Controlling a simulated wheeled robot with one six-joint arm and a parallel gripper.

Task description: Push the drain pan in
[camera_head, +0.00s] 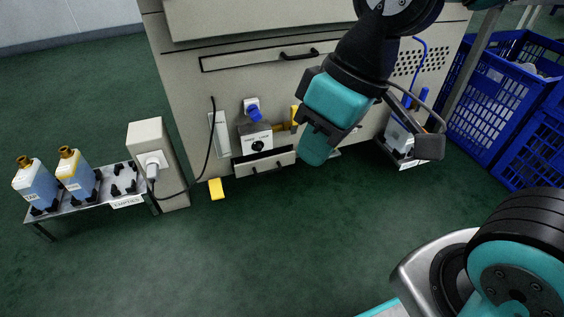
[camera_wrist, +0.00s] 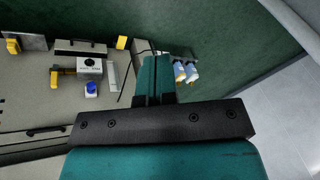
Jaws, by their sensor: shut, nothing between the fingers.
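The drain pan (camera_head: 282,163) is a low pale tray front with a dark handle at the foot of the machine. Its front appears to stand out a little from the panel; how far is hard to tell. It also shows in the wrist view (camera_wrist: 68,50), upper left. My gripper (camera_head: 316,150) is shut and empty, pointing down, in front of the machine and to the right of the pan in the head view. In the wrist view the closed fingers (camera_wrist: 154,75) are apart from the pan.
A knob box (camera_head: 255,138) and blue-capped part (camera_head: 253,112) sit above the pan. A yellow block (camera_head: 216,189) lies on the floor to its left. A bottle rack (camera_head: 72,203) stands at left, blue crates (camera_head: 492,110) at right. The green floor in front is clear.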

